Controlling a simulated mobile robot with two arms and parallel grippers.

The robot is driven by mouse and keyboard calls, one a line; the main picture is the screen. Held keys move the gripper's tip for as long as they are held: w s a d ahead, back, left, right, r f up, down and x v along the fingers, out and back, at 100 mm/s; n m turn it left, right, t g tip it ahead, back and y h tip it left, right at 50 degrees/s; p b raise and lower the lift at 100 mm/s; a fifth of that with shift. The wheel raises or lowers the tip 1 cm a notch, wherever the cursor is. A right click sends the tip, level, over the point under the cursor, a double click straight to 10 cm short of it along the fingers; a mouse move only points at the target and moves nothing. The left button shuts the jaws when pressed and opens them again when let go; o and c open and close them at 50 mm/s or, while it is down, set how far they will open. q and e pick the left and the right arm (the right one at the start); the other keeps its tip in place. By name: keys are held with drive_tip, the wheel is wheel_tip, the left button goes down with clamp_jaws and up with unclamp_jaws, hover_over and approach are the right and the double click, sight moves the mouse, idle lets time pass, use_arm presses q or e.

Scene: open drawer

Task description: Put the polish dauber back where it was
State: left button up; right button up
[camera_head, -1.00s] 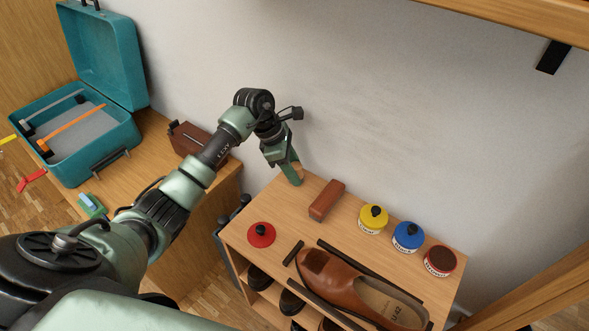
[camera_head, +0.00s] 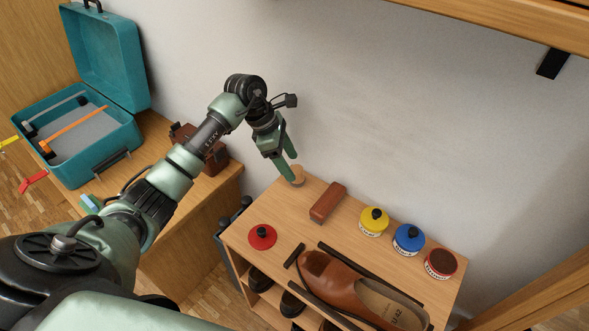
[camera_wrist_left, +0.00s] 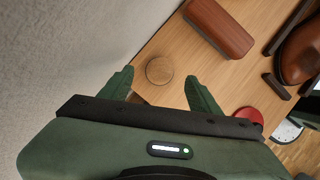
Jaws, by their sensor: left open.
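The polish dauber, seen as a small round wooden piece (camera_head: 298,175), stands at the back left corner of the shoe rack's wooden top (camera_head: 335,232). Its round top also shows in the left wrist view (camera_wrist_left: 159,70). My left gripper (camera_head: 292,167) is open just above and beside the dauber. In the left wrist view the two green fingertips (camera_wrist_left: 158,78) are spread wide, with the dauber between them in the picture and a gap on each side. The dauber's lower part is hidden. My right gripper is not in view.
A reddish-brown block or brush (camera_head: 327,202) lies right of the dauber. A red lid (camera_head: 262,237), yellow tin (camera_head: 373,221), blue tin (camera_head: 408,238), open red tin (camera_head: 440,264) and brown shoe (camera_head: 350,285) share the top. The wall (camera_head: 350,110) is close behind.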

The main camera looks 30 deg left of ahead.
sight(293, 168)
use_arm(q)
drive_tip(key=shift+v, duration=1.55)
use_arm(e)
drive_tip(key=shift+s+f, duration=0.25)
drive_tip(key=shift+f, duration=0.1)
